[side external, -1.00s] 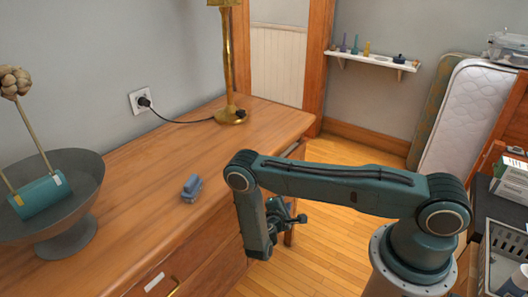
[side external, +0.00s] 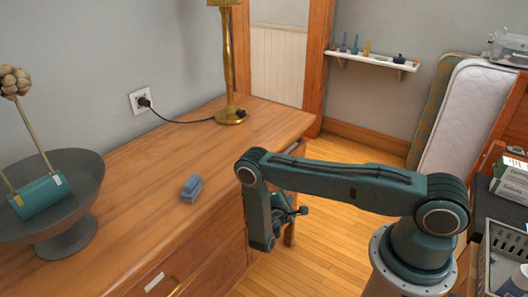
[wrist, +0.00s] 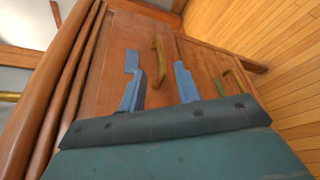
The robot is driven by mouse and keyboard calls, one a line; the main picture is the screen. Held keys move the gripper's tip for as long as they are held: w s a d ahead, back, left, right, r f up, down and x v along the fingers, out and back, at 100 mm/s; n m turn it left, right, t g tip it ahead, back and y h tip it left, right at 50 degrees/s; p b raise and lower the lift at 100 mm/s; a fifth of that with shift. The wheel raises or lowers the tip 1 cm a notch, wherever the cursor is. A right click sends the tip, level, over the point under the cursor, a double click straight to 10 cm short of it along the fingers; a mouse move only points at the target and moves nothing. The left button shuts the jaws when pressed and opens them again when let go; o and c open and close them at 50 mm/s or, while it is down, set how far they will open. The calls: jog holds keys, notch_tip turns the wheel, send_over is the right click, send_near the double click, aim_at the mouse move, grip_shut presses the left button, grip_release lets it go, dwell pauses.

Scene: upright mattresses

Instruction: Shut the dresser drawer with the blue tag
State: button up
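The wooden dresser (side external: 220,140) fills the left and middle of the side view. In the wrist view its front (wrist: 110,50) shows a brass handle (wrist: 158,60) on a drawer face, and a second handle (wrist: 228,78) lies farther right. My gripper (wrist: 156,62) is open and empty, its two blue fingers apart and pointing at the front. The brass handle appears between the fingertips; I cannot tell whether they touch it. In the side view the fingers are hidden behind my arm. I cannot make out a blue tag, nor how far any drawer stands out.
A pale tag (side external: 154,282) marks a drawer at the lower left. On top stand a grey bowl (side external: 55,238), a small blue-grey object (side external: 191,187) and a brass lamp (side external: 229,70). Mattresses (side external: 470,115) lean at the back right. The wooden floor (side external: 320,250) beside the dresser is clear.

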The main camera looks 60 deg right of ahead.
jog(key=shift+x, duration=4.35)
grip_shut()
